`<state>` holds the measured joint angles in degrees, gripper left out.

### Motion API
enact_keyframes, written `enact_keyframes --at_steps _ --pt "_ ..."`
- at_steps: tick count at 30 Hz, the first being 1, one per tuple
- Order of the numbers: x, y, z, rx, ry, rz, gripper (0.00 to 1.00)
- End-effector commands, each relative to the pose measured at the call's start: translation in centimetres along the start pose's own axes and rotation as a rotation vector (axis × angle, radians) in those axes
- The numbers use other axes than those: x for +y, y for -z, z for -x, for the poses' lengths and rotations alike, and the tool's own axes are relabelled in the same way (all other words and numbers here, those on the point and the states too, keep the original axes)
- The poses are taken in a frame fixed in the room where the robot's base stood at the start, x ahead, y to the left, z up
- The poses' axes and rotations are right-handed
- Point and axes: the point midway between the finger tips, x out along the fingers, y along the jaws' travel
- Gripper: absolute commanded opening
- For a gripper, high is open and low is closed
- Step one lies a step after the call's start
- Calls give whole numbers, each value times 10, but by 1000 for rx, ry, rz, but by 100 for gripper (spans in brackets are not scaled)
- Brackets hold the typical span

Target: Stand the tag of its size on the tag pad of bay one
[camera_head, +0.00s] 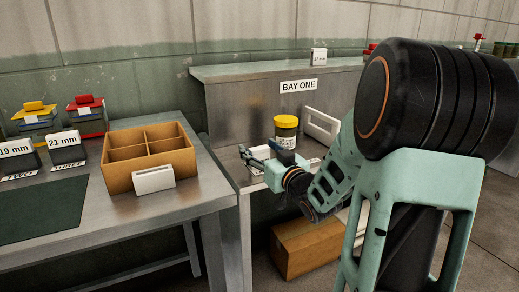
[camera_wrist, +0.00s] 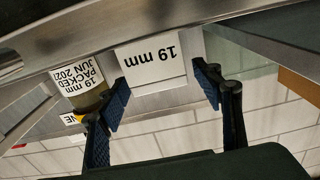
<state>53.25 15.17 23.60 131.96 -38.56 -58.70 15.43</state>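A white tag reading 19 mm (camera_wrist: 153,62) is upright between my fingertips in the wrist view, which is upside down. In the head view a small white piece by my gripper (camera_head: 262,160) seems to be this tag, partly hidden. My gripper's fingers (camera_wrist: 160,85) are apart, with a narrow gap to the tag on the right side; I cannot tell if the left finger touches it. A jar with a yellow lid (camera_head: 286,127) stands behind my gripper. Its label reads 19 mm, packed Jun 2021, in the wrist view (camera_wrist: 78,85). The BAY ONE sign (camera_head: 298,86) is above. The tag pad is not clear.
A 17 mm tag (camera_head: 319,55) stands on the upper ledge. On the left table are a divided wooden box (camera_head: 118,172), a blank white piece (camera_head: 153,178) and 19 mm and 21 mm holders (camera_head: 67,147).

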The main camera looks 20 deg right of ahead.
Motion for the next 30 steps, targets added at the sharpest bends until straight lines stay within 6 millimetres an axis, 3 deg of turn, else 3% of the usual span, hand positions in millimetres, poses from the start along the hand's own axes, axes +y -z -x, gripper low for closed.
enact_keyframes --at_steps 9,14,23,30 --pt "0 6 0 0 -1 0 60" --pt "1 6 28 -2 -4 0 60" --pt "1 5 101 -1 -4 -1 60" --pt "1 -1 109 5 1 5 60"
